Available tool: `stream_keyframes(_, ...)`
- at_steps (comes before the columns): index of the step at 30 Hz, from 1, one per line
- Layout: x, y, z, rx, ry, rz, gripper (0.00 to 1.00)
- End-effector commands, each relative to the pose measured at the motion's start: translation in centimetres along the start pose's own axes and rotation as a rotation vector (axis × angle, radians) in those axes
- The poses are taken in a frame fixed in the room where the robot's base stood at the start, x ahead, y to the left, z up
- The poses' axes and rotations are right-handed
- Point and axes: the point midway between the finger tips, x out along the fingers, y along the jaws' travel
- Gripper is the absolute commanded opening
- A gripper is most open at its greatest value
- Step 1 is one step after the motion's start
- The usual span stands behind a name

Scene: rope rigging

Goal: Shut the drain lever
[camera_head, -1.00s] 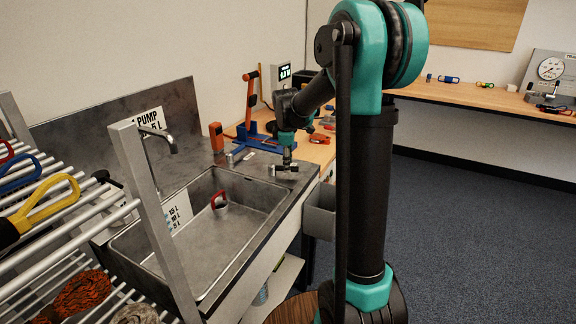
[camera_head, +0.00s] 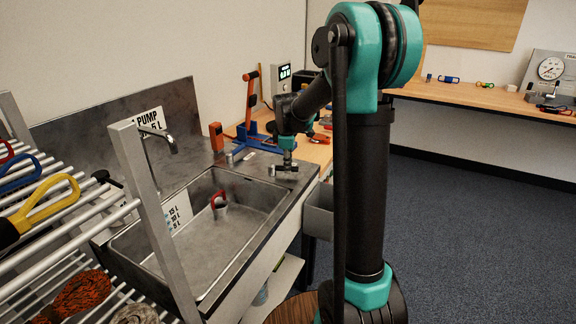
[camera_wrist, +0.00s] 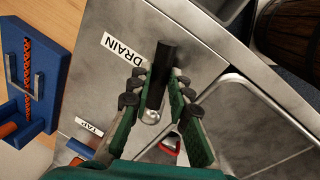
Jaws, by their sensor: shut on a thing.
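The drain lever (camera_wrist: 161,75) is a black handle with a round silver pivot at its lower end in the wrist view. It lies beside the white DRAIN label (camera_wrist: 122,48) on the metal counter. My gripper (camera_wrist: 160,88) is shut on the lever, with one green-padded finger on each side of it. In the head view my gripper (camera_head: 286,168) is low over the counter at the sink's far right corner. The lever is small there and partly hidden by the gripper.
The sink basin (camera_head: 240,190) holds a cup with a red handle (camera_head: 219,200). A tap (camera_head: 160,135) stands at its left. A blue stand (camera_head: 252,135) is behind my gripper, and a rack (camera_head: 60,220) is at the left.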

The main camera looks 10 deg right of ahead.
Motion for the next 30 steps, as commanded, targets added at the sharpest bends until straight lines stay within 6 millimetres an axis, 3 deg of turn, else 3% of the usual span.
stream_keyframes(14, 0.1, 0.6, 0.1, -0.080, 0.016, 0.001, 0.00)
stream_keyframes(30, 0.6, 3.3, -0.7, -0.534, 0.107, 0.001, 0.00)
